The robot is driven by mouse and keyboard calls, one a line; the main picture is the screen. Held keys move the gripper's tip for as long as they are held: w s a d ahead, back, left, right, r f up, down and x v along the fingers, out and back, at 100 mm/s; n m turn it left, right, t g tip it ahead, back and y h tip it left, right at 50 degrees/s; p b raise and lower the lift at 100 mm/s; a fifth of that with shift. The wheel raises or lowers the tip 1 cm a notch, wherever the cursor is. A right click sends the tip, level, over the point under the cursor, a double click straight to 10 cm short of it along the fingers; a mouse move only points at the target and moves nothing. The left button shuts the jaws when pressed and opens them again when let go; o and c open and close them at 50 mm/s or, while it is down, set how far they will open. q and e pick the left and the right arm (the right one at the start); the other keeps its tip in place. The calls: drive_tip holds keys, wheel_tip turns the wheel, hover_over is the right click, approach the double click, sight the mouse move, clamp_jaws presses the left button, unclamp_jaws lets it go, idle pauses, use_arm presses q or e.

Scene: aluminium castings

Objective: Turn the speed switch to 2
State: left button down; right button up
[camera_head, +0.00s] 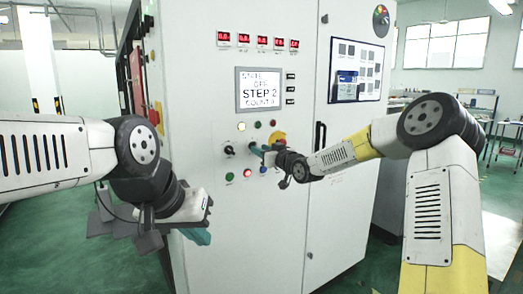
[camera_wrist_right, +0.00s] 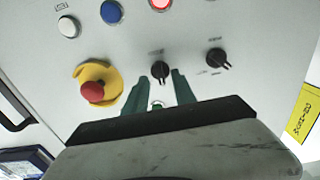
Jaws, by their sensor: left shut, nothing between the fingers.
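The control cabinet carries two black rotary switches. Labels are too small to read, so I cannot tell which is the speed switch. One switch (camera_head: 229,149) is in plain view left of my right gripper (camera_head: 257,149); it also shows in the right wrist view (camera_wrist_right: 217,59). The other switch (camera_wrist_right: 160,70) is hidden by my right gripper in the head view. In the right wrist view my right gripper's green fingers stand apart, one on each side of this switch; contact cannot be told. My left gripper (camera_head: 197,236) is shut and empty, low in front of the cabinet.
A red emergency stop on a yellow collar (camera_wrist_right: 94,90) is close beside the right gripper's fingers. A red lit button (camera_head: 247,173) and other buttons sit below the switches. The screen (camera_head: 259,90) above reads "STEP 2". A door handle (camera_head: 320,137) is further right.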

drive_tip(key=shift+v, duration=2.75)
drive_tip(key=s+d+m+g+h, duration=0.2)
drive_tip(key=s+d+h, duration=0.35)
drive_tip(key=s, duration=0.55)
drive_tip(key=s+d+m+g+h, duration=0.1)
drive_tip(key=s+d+g+h, duration=0.25)
drive_tip(key=s+d, duration=0.5)
drive_tip(key=s+d+f+m+g, duration=0.1)
drive_tip(key=s+f, duration=0.1)
drive_tip(key=s, duration=0.9)
drive_tip(key=s+d+f+m+g, duration=0.1)
drive_tip(key=s+m+g, duration=0.1)
drive_tip(key=s, duration=0.8)
drive_tip(key=shift+s+f+m+y, duration=0.3)
drive_tip(key=shift+s+f, duration=0.1)
